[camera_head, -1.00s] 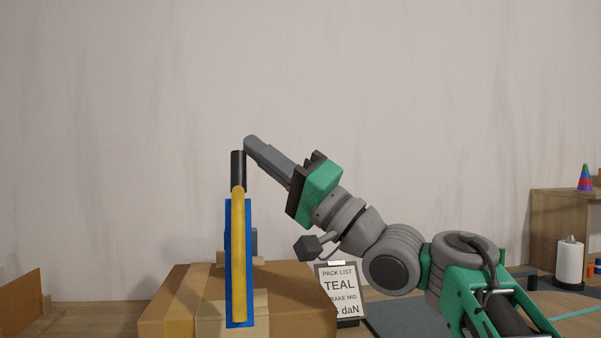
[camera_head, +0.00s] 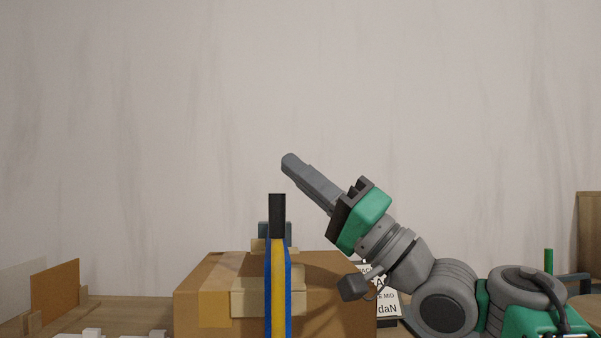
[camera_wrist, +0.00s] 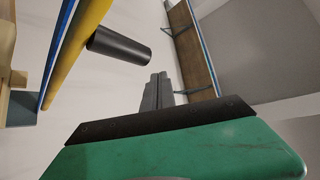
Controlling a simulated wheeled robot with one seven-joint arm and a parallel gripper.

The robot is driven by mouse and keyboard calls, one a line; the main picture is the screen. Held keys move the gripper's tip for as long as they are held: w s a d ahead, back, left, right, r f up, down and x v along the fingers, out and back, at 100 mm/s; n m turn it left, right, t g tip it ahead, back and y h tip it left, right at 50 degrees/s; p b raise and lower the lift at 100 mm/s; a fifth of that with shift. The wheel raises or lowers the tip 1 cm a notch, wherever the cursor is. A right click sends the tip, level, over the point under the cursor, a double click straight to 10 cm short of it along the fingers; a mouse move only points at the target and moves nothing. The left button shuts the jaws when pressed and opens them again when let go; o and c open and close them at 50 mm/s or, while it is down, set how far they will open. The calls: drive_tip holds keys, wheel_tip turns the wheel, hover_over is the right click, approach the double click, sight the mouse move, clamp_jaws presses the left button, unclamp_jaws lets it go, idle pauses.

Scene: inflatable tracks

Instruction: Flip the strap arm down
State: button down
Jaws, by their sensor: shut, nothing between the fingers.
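The strap arm (camera_head: 279,290) is a yellow bar between blue rails (camera_head: 288,300), with a black cylindrical handle (camera_head: 277,215) at its top end. In the head view it points up in front of a cardboard box; its lower end is out of frame. My gripper (camera_head: 289,160) is shut and empty, with its fingertips above and slightly right of the handle, apart from it in the picture. In the wrist view the handle (camera_wrist: 120,46) and the yellow bar (camera_wrist: 77,42) lie to the left of my shut fingers (camera_wrist: 157,88), with a gap between.
The large cardboard box (camera_head: 340,285) stands behind the strap arm. A pack list sign (camera_head: 388,304) is partly hidden behind my arm at right. An orange-brown panel (camera_head: 56,290) stands at left.

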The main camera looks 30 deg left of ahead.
wheel_tip(320, 180, up, 5)
drive_tip(key=w+d+p, duration=0.1)
drive_tip(key=w+p, duration=0.1)
drive_tip(key=p, duration=0.3)
drive_tip(key=w+a+f+b+v, duration=0.1)
drive_tip(key=f+b+v, duration=0.1)
drive_tip(key=v, duration=0.9)
drive_tip(key=shift+a+b, duration=0.3)
drive_tip(key=shift+b, duration=0.15)
drive_tip(key=shift+w+r, duration=0.1)
drive_tip(key=shift+r, duration=0.05)
